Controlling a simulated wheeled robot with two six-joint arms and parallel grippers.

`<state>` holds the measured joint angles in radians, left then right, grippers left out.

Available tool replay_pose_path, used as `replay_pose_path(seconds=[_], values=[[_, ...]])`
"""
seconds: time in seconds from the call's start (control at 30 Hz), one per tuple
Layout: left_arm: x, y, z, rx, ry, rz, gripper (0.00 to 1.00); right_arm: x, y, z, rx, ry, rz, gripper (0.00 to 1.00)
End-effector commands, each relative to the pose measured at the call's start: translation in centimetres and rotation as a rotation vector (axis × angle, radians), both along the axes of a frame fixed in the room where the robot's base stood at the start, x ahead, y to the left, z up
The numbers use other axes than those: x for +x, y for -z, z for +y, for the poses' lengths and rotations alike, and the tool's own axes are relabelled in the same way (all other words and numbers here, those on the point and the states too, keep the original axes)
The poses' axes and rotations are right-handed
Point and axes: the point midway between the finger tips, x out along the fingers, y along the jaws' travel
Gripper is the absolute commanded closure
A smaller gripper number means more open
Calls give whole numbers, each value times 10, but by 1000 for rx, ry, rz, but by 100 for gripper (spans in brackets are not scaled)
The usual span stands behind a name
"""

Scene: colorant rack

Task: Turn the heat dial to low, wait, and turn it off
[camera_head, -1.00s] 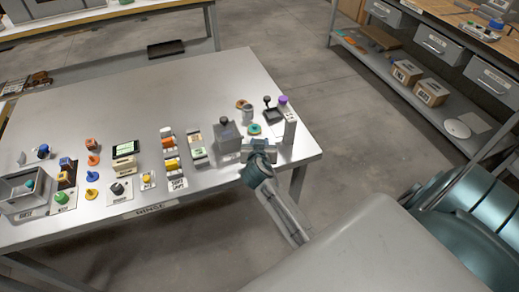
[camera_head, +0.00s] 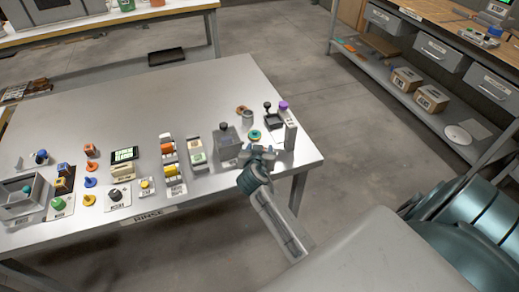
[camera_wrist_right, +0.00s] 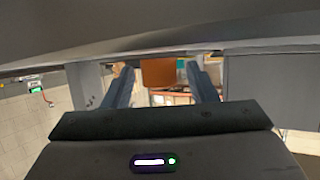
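A black dial (camera_head: 116,194) sits on a white plate at the front edge of the table (camera_head: 250,85), in the head view. Its label is too small to read, so I cannot tell its setting or whether it is the heat dial. A small green-lit display (camera_head: 124,155) stands just behind it. My right gripper (camera_wrist_right: 160,88) is open and empty in the right wrist view, away from the table's small items.
A yellow button (camera_head: 146,185), coloured blocks (camera_head: 168,158) and a grey box with a dark knob (camera_head: 228,140) lie between the dial and my left gripper. An open grey bin (camera_head: 20,197) stands at the left. The table's back half is mostly clear.

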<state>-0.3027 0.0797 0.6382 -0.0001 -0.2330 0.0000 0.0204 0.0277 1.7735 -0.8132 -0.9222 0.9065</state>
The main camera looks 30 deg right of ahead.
Motion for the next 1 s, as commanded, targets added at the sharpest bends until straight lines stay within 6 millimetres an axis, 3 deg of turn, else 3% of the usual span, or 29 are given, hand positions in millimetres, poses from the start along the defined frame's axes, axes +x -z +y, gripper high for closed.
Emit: replay_pose_path(seconds=[0.27,0.7,1.0], values=[[0,4,1,1,0,1,64,-10,-4,9,3,-1,-4,48],[7,18,1,1,1,-4,64,-67,-34,57,4,0,0,48],[6,20,1,1,1,-2,64,-77,-41,64,0,0,0,48]])
